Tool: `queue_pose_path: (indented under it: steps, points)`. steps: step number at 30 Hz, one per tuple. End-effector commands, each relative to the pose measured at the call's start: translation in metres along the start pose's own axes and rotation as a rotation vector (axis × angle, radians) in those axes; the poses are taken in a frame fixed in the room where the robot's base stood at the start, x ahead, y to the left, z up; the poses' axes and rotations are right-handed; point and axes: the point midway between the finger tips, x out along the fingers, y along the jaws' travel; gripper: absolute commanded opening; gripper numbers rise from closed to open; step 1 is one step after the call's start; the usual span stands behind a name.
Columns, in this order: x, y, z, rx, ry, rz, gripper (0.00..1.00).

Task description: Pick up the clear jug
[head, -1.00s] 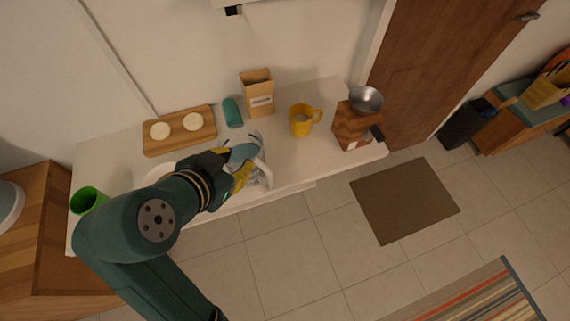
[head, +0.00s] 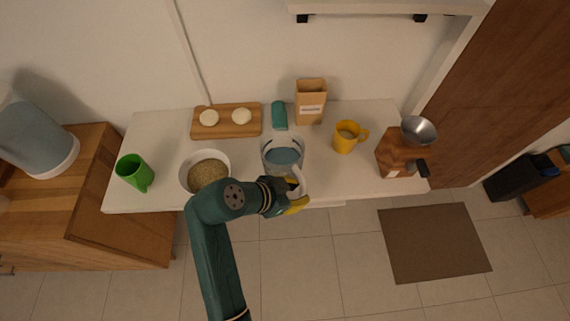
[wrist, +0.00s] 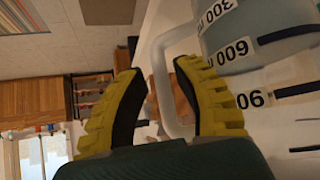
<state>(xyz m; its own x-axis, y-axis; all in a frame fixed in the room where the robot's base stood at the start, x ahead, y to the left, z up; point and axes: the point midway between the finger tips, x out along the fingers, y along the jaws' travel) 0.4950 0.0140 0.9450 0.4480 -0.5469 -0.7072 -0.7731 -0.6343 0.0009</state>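The clear jug (head: 283,155) stands on the white counter, with bluish contents and its pale handle toward the front edge. In the wrist view, the jug body (wrist: 245,40), with printed measure marks, is at upper right. Its handle (wrist: 160,75) is a pale loop at the fingertips. My gripper (head: 296,196) is at the handle side of the jug. In the wrist view, the two yellow fingers of my gripper (wrist: 158,72) are spread, with part of the handle showing in the gap. I cannot tell whether either finger touches it.
A bowl of grain (head: 207,172) stands left of the jug, partly behind my arm. A teal item (head: 279,115), a carton (head: 310,101) and a board with two round pieces (head: 227,127) are behind. A yellow mug (head: 346,138) and wooden grinder (head: 393,152) stand right, a green cup (head: 134,172) left.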

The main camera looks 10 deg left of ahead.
Motion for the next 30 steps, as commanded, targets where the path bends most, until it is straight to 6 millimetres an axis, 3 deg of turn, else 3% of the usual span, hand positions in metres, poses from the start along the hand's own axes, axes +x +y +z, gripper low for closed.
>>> queue_pose_path:
  steps: [5,12,17,30]
  points:
    - [0.024,0.001,-0.001,0.001,0.0,0.001,0.3]
    - [0.027,0.0,0.001,0.001,0.0,-0.001,0.32]
    - [0.027,0.0,0.001,0.001,0.0,-0.001,0.02]
    - [0.025,-0.001,-0.002,0.006,0.004,-0.005,0.0]
